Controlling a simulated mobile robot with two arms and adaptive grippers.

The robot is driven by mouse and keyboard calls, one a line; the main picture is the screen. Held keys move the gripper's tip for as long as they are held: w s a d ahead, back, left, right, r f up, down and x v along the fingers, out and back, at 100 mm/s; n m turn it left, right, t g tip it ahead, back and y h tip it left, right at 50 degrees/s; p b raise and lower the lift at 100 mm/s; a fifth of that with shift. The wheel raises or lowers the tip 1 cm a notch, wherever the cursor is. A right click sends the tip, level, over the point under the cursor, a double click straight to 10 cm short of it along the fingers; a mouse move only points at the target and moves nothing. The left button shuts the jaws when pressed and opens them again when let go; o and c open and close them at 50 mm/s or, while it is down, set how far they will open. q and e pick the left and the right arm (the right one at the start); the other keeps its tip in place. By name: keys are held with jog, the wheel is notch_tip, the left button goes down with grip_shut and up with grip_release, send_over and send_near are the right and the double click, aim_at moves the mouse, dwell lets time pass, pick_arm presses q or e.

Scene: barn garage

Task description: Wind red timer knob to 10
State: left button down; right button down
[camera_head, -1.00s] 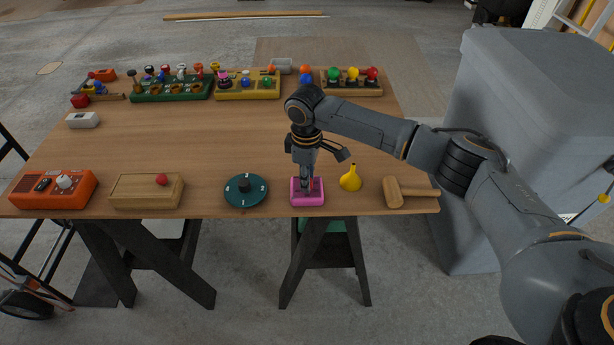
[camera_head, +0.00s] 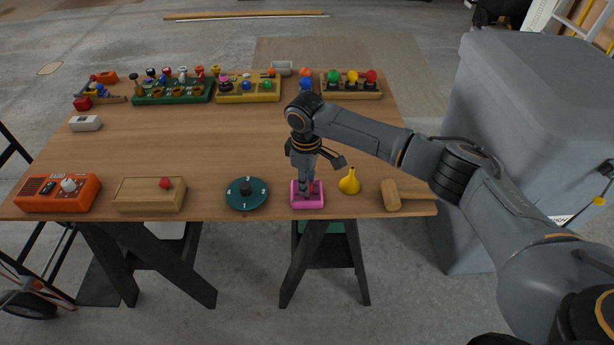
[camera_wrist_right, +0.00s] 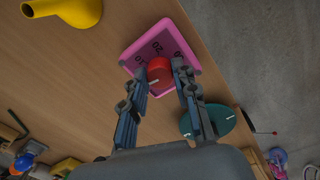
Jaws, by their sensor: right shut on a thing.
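The pink timer (camera_head: 307,201) lies on the table near its front edge. In the right wrist view the pink timer (camera_wrist_right: 176,42) shows dark numbers around a red knob (camera_wrist_right: 159,70) with a pale pointer line. My right gripper (camera_head: 309,188) is lowered over the timer from above. In the right wrist view its fingers (camera_wrist_right: 161,84) are closed on both sides of the red knob. The knob is mostly hidden by the fingers in the head view. One number reads 20; the others are partly covered or hard to read. My left gripper is not in view.
A teal numbered dial (camera_head: 247,206) is left of the timer, and a yellow funnel (camera_head: 349,183) is close on its right. A wooden mallet (camera_head: 392,195) lies further right. A wooden box (camera_head: 150,201) and an orange box (camera_head: 82,199) stand left. The table middle is clear.

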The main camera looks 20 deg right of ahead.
jog(key=m+p, duration=0.4)
jog(key=p, duration=0.1)
jog(key=m+p, duration=0.2)
jog(key=p, duration=0.1)
jog(key=shift+a+r, duration=0.1)
jog(key=shift+r, duration=0.15)
jog(key=shift+f+m+p, duration=0.15)
jog(key=shift+m+p, duration=1.25)
jog(key=shift+m, duration=0.5)
jog(key=c, duration=1)
grip_release()
jog(key=r, duration=1.2)
jog(key=shift+a, duration=0.2)
jog(key=shift+c, duration=0.2)
